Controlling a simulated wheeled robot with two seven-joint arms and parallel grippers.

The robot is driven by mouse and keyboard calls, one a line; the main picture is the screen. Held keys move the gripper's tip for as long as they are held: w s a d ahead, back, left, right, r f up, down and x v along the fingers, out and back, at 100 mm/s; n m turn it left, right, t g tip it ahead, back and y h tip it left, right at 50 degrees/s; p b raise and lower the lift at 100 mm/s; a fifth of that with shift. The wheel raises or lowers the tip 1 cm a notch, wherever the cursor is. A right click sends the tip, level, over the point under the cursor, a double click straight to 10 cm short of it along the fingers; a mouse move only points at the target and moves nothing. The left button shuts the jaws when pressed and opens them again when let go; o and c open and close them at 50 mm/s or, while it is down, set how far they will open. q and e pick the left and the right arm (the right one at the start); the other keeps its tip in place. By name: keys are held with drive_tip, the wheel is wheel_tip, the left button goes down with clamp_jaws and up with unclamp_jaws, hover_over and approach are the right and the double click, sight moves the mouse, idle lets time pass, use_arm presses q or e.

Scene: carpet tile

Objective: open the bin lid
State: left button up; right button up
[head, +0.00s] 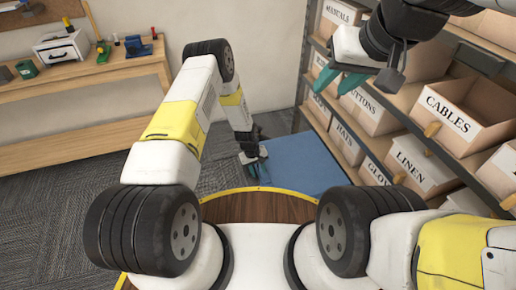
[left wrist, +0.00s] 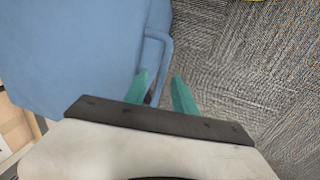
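The blue bin (head: 305,165) stands on the carpet against the shelf, and its flat top faces up and looks closed. In the left wrist view the blue lid (left wrist: 75,45) fills the upper left, with a raised rim or handle bar (left wrist: 157,62) along its right edge. My left gripper (head: 254,158) is at the bin's left edge. Its teal fingers (left wrist: 162,75) are apart, one over the bin's edge and one over carpet, with the bar's lower end near the gap. Contact cannot be told. My right gripper (head: 330,91) is open and empty, raised before the shelf.
A grey shelf with labelled boxes, such as the cables box (head: 465,110), stands at the right, close to my right arm. A wooden workbench (head: 90,75) with tools is at the back left. The grey carpet (head: 50,200) at left is clear.

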use_arm(q)
clamp_jaws()
idle(1.3)
